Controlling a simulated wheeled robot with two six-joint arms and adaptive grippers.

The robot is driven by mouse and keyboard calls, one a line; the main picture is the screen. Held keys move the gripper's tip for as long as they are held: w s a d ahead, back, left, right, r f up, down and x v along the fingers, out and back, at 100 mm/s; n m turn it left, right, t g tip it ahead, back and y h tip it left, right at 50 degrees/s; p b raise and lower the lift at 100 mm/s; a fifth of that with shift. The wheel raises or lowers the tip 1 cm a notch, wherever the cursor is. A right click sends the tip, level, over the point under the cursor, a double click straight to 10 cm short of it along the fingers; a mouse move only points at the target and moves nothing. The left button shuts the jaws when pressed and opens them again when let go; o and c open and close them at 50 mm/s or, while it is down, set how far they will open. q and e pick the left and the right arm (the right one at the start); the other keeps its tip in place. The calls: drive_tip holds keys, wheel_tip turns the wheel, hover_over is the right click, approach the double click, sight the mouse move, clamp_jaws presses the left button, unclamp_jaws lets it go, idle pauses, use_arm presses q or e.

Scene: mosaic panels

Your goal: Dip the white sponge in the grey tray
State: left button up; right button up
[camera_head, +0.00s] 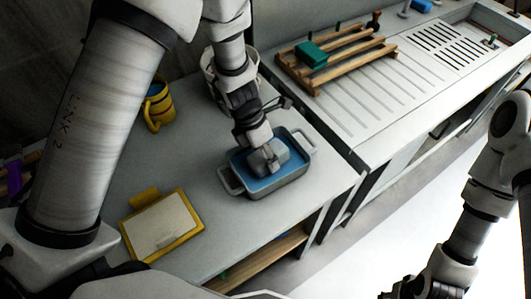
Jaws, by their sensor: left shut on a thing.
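The grey tray (293,180) stands on the table near its right edge, with a handle at each end and a blue inside. My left gripper (262,150) comes down over the tray and is shut on the white sponge (267,160), which looks pale grey here. The sponge is inside the tray's outline, low against the blue. I cannot tell how deep it sits. My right gripper (400,290) is at the bottom edge, far from the tray, and only partly shows.
A yellow-framed panel (163,228) lies at the table's front. A yellow striped mug (157,105) stands at the back left. A white container (212,72) is behind my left arm. A wooden rack (340,55) with a green block (310,54) sits on the ribbed counter.

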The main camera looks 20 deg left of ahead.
idle(0.6)
use_arm(q)
drive_tip(key=shift+s+a, duration=0.5)
drive_tip(key=shift+s, duration=0.15)
drive_tip(key=shift+w+d+r+p, duration=0.15)
drive_tip(key=shift+w+d+p, duration=0.1)
drive_tip(key=shift+w+p, duration=0.1)
drive_tip(key=shift+w+d, duration=0.25)
drive_tip(key=shift+w, duration=0.05)
